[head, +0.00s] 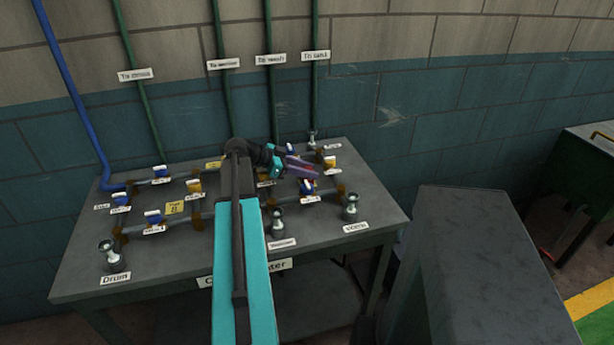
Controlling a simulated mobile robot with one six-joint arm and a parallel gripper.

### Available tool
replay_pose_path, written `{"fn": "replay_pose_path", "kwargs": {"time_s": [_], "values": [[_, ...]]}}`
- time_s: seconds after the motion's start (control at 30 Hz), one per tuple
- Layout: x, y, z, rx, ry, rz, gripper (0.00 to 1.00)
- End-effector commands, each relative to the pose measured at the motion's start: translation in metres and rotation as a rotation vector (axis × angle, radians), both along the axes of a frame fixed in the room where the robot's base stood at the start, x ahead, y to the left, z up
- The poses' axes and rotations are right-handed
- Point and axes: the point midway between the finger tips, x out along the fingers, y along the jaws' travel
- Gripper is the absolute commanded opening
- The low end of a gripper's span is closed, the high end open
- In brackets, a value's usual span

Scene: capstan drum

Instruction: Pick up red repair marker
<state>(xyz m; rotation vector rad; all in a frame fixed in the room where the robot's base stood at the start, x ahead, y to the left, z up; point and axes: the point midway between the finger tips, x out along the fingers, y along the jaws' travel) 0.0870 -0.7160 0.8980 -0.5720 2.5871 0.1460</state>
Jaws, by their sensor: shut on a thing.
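My gripper (304,167) is over the right back part of the grey workbench, at the end of my teal and black arm. Its purple fingers are shut on a small red thing (308,170), which looks like the red repair marker. Only a little red shows between the fingers; the rest is hidden, and I cannot tell whether it is clear of the pipes below. A blue and white valve handle (306,187) is just below the fingers.
The workbench (75,275) carries pipes, blue and yellow valve handles, labels and metal fittings (351,207). A yellow tag (174,208) lies left of my arm. Green pipes (221,80) and a blue pipe (75,95) run up the wall. A dark grey cabinet (465,265) stands at right.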

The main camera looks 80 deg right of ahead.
Motion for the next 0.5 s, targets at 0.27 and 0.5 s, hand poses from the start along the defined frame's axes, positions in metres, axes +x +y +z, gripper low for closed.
{"fn": "replay_pose_path", "kwargs": {"time_s": [0.27, 0.5], "values": [[0.0, 0.0, 0.004, -0.001, 0.0, 0.0, 0.08], [-0.001, 0.0, 0.022, -0.002, -0.001, -0.001, 0.08]]}}
